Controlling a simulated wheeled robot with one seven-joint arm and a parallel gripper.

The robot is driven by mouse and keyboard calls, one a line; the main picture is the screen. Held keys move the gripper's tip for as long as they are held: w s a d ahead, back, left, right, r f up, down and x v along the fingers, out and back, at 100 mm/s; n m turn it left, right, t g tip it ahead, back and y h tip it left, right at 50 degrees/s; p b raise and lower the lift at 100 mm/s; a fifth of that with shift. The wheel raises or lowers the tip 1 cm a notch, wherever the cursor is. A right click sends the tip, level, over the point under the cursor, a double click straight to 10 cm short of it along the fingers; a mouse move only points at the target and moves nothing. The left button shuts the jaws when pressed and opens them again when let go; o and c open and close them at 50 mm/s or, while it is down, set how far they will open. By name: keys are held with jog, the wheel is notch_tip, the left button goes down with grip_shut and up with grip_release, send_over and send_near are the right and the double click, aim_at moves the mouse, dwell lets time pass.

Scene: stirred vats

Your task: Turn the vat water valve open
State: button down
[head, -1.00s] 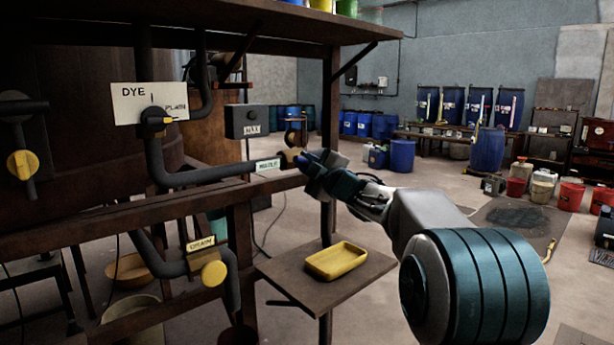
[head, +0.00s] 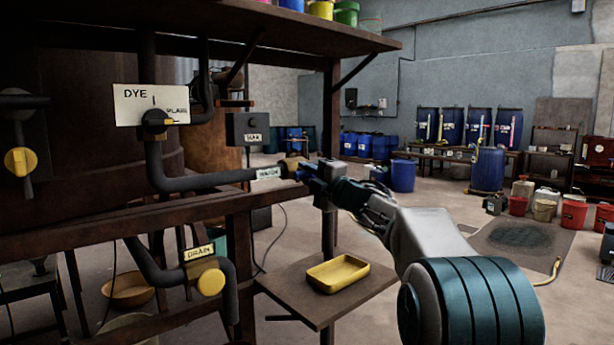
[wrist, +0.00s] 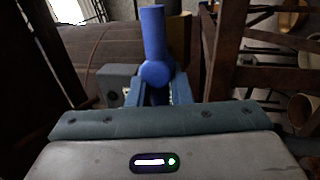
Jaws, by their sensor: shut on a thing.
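The blue water valve handle (wrist: 153,38) stands up in the wrist view, with a round hub at its lower end between my fingers. My gripper (wrist: 156,92) is shut on it. In the head view my gripper (head: 304,173) is at the right end of the dark horizontal pipe, beside the small water label (head: 268,173). There the gripper mostly hides the valve, and I cannot tell how far it is turned.
A dye/plain selector (head: 154,120) and a yellow-knobbed drain valve (head: 211,281) sit on pipes to the left. A yellow tray (head: 338,273) lies on a small shelf (head: 290,290) below my arm. A post stands close behind my gripper.

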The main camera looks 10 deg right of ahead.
jog(key=shift+f, duration=0.1)
jog(key=c, duration=1.4)
grip_release()
jog(key=shift+d, duration=0.1)
jog(key=v, duration=1.3)
jog(key=shift+s+d+b, duration=0.2)
jog(key=shift+s+b, duration=0.1)
jog(key=shift+b, duration=0.05)
